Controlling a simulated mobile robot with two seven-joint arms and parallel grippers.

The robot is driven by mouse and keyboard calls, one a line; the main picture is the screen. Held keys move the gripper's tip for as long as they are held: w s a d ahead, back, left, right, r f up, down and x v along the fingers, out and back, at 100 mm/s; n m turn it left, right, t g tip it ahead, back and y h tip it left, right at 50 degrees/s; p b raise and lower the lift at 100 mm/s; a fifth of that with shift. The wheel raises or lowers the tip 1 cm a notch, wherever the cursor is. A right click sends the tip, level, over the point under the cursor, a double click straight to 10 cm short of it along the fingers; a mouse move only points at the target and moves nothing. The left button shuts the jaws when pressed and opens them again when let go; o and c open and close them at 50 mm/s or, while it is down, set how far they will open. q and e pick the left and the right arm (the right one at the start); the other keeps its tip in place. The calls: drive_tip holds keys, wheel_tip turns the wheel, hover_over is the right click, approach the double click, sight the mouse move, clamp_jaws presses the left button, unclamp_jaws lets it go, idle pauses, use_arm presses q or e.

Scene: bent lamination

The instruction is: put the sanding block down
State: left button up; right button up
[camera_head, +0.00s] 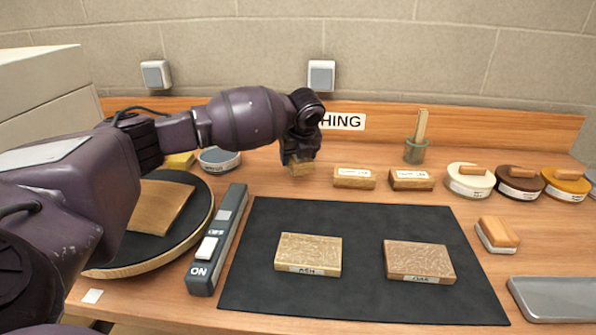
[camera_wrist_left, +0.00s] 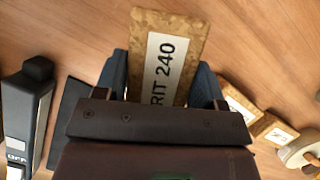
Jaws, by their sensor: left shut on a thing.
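The sanding block (camera_head: 299,169) is a cork-brown block held in my left gripper (camera_head: 300,158), near the back of the bench. In the left wrist view the sanding block (camera_wrist_left: 166,50) sits between the two dark fingers, and its white label reads "RIT 240", with the start hidden. The left gripper is shut on it, pointing down. The block is at or just above the wooden bench top (camera_head: 280,186); I cannot tell whether it touches. My right gripper is not in view.
Two similar labelled blocks (camera_head: 354,178) (camera_head: 411,180) stand just right of the held one. A black mat (camera_head: 365,225) carries the ASH (camera_head: 308,253) and OAK (camera_head: 419,261) boards. A switch bar (camera_head: 218,240) and round turntable (camera_head: 207,215) lie left. Lidded tins stand right.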

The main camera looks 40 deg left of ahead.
sight(297, 180)
use_arm(q)
wheel_tip(297, 180, down, 5)
drive_tip(key=shift+r+b, duration=0.2)
drive_tip(key=shift+b, duration=0.15)
drive_tip(key=shift+f, duration=0.1)
drive_tip(key=o, duration=0.6)
drive_tip(key=shift+o, duration=1.4)
